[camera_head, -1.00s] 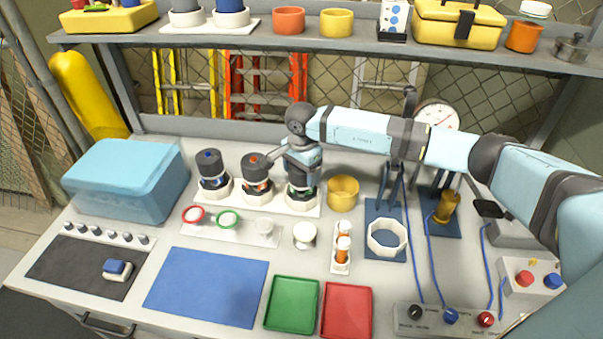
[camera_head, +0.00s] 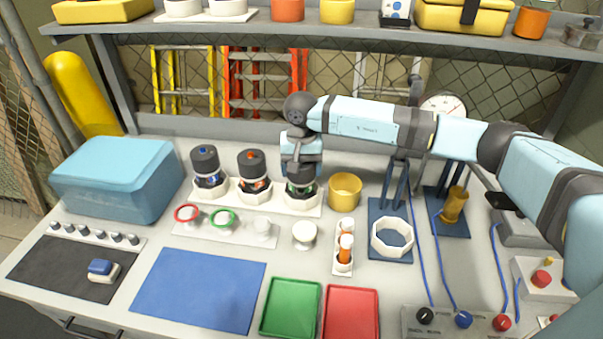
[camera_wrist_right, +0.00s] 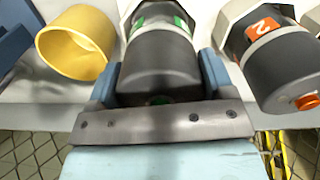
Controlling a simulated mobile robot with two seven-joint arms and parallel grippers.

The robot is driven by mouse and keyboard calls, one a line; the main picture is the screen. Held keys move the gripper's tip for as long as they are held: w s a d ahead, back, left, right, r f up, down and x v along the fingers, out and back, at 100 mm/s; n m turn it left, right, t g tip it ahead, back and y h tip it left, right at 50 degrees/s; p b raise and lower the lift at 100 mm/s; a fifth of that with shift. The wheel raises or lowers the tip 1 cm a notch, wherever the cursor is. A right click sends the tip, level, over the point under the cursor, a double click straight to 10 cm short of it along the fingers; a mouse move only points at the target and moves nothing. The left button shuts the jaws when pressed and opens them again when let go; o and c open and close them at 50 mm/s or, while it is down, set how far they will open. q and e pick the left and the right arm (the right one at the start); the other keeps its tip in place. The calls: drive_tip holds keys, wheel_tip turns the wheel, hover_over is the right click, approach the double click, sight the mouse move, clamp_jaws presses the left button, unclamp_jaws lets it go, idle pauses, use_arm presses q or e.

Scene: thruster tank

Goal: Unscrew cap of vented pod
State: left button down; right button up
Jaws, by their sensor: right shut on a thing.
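Three dark-capped pods stand in white bases at the back of the bench: one with blue marks (camera_head: 206,160), one with orange marks (camera_head: 252,164) and one with green marks (camera_head: 300,176). My right gripper (camera_head: 301,166) comes down from above on the green-marked pod. In the right wrist view its two fingers (camera_wrist_right: 160,80) are shut on either side of that pod's dark grey cap (camera_wrist_right: 160,62). The orange-marked pod (camera_wrist_right: 285,75), labelled 2, stands beside it with its cap on. I cannot tell which pod is vented. My left gripper is not in view.
A yellow cup (camera_head: 345,190) stands close to the right of the held pod. In front are red and green rings, a white knob-like piece (camera_head: 304,235) and orange-filled vials (camera_head: 345,245). A blue mat (camera_head: 200,290), green tray (camera_head: 290,307) and red tray (camera_head: 350,314) lie clear.

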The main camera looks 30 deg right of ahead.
drive_tip(key=n+b, duration=0.1)
drive_tip(key=n, duration=0.1)
drive_tip(key=shift+n+b, duration=0.35)
drive_tip(key=shift+n, duration=0.05)
drive_tip(key=n+b, duration=0.2)
drive_tip(key=n, duration=0.1)
drive_tip(key=shift+s+a, duration=0.1)
drive_tip(key=shift+r+n, duration=0.1)
drive_tip(key=shift+n, duration=0.4)
drive_tip(key=shift+s+a, duration=0.1)
drive_tip(key=o, duration=0.8)
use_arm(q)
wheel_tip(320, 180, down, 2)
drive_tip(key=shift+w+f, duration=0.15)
use_arm(e)
drive_tip(key=shift+o, duration=0.2)
drive_tip(key=shift+r, duration=0.1)
